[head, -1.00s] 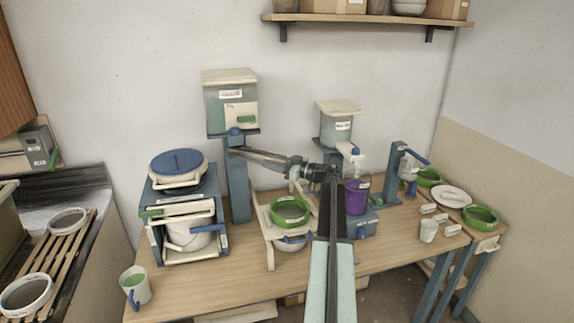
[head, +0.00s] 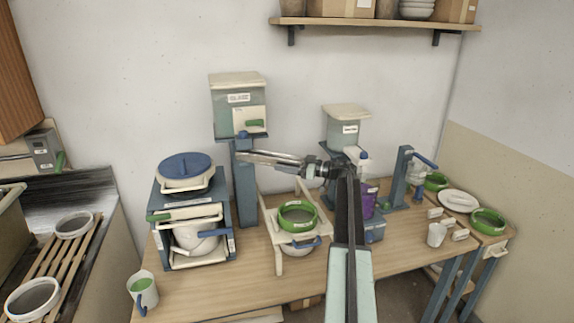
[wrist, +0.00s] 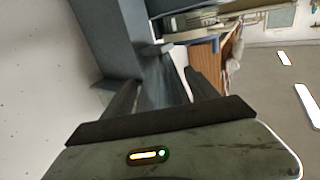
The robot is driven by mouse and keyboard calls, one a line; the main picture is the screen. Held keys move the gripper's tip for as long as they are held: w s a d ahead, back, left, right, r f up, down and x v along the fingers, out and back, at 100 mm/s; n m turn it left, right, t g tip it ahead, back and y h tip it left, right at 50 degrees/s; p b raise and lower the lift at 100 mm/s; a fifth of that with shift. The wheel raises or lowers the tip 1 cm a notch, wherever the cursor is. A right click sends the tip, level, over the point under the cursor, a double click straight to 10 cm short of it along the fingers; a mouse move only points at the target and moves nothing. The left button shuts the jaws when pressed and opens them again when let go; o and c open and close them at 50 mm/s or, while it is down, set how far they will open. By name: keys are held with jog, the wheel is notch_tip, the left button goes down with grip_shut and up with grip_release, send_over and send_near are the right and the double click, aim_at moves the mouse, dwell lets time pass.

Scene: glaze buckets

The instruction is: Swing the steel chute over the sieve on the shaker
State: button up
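The steel chute (head: 268,158) is a long grey piece that reaches right from the blue column under the left hopper. My gripper (head: 306,166) is at the chute's right end, above and behind the green sieve. In the wrist view, the two dark fingers (wrist: 162,92) stand apart, with a grey metal piece, apparently the chute (wrist: 160,75), between them. I cannot tell whether they press on it. The green-rimmed sieve (head: 298,229) sits level on the pale frame of the shaker (head: 271,228), in front of the chute. A blue handle shows at its front.
The left hopper (head: 238,96) stands on its column behind the chute. A blue rack (head: 162,236) with pots stands to the left. A second hopper (head: 345,126) and a purple container (head: 369,203) are to the right. A mug (head: 143,287) stands at the table's front left.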

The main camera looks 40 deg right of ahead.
jog(key=shift+a, duration=0.1)
jog(key=v, duration=0.7)
jog(key=shift+s+d, duration=0.3)
